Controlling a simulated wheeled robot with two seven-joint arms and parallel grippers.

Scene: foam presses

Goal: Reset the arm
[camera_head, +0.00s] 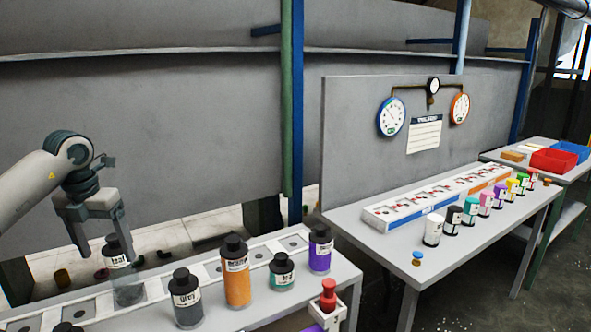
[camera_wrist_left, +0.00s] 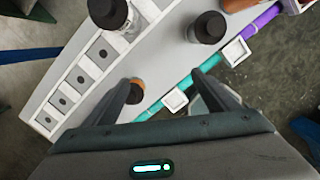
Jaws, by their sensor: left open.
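My left gripper (camera_head: 103,246) hangs at the left of the head view, fingers pointing down and apart. In the left wrist view its fingers (camera_wrist_left: 163,80) are spread with nothing clasped between them. A clear bottle with a black cap and dark label (camera_head: 121,284) stands in the white slotted rack, just behind and below the right-hand finger; part of it is hidden. My right gripper is not in view.
Grey (camera_head: 187,300), orange (camera_head: 236,275), teal (camera_head: 282,272) and purple (camera_head: 320,250) bottles stand near the gripper. A red-knobbed item (camera_head: 328,296) sits at the table's front. The right-hand table (camera_head: 455,255) holds several coloured jars under two gauges. Open air surrounds the arm above.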

